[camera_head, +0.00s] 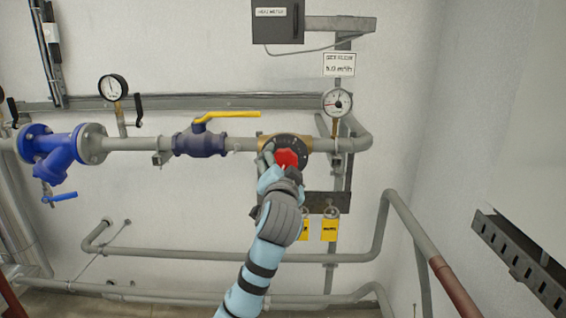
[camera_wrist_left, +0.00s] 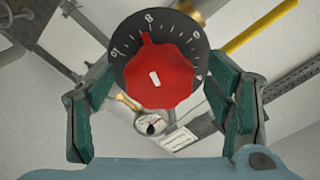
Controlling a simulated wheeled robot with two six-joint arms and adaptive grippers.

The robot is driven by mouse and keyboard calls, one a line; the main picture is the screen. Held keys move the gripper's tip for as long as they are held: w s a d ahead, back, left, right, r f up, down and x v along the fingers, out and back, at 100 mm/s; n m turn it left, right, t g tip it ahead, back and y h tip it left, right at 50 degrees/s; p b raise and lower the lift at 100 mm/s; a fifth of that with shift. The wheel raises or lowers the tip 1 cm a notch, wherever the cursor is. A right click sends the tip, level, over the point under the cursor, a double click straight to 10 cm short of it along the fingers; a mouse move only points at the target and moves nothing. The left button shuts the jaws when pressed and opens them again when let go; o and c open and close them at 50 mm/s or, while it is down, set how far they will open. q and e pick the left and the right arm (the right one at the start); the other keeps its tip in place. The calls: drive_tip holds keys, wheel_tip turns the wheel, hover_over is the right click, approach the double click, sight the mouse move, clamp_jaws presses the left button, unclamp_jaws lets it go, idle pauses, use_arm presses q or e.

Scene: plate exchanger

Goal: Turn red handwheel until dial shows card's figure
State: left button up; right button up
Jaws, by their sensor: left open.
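The red handwheel (camera_head: 287,159) sits on a brass valve in the horizontal pipe. In the left wrist view, the red handwheel (camera_wrist_left: 165,78) has a white mark and a black numbered ring (camera_wrist_left: 133,33) behind it. My left gripper (camera_head: 281,167) is in front of the wheel. In the left wrist view its open fingers (camera_wrist_left: 161,85) stand on either side of the wheel; contact is unclear. The round dial (camera_head: 338,102) is right of the valve; its small figures are hard to read. The white card (camera_head: 339,64) above it seems to read 5.0 m³/h. My right gripper is out of view.
A valve with a yellow lever (camera_head: 228,115) is left of the wheel. A blue strainer (camera_head: 55,148) and a pressure gauge (camera_head: 112,88) are farther left. Yellow tags (camera_head: 329,230) hang below right. A lower pipe (camera_head: 170,252) crosses the wall.

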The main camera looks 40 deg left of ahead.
use_arm(q)
drive_tip(key=shift+w+a, duration=0.4)
drive_tip(key=shift+w, duration=0.4)
drive_tip(key=shift+a, duration=0.1)
drive_tip(key=c, duration=1.2)
drive_tip(key=m+p, duration=0.1)
drive_tip(key=p, duration=0.2)
drive_tip(key=m+p, duration=0.2)
drive_tip(key=shift+s+r+p, duration=0.1)
drive_tip(key=shift+r+p, duration=0.3)
drive_tip(key=shift+f+m, duration=0.15)
drive_tip(key=shift+m, duration=0.45)
drive_tip(key=shift+f+m+b, duration=0.15)
drive_tip(key=shift+m+b, duration=0.15)
drive_tip(key=o, duration=1.2)
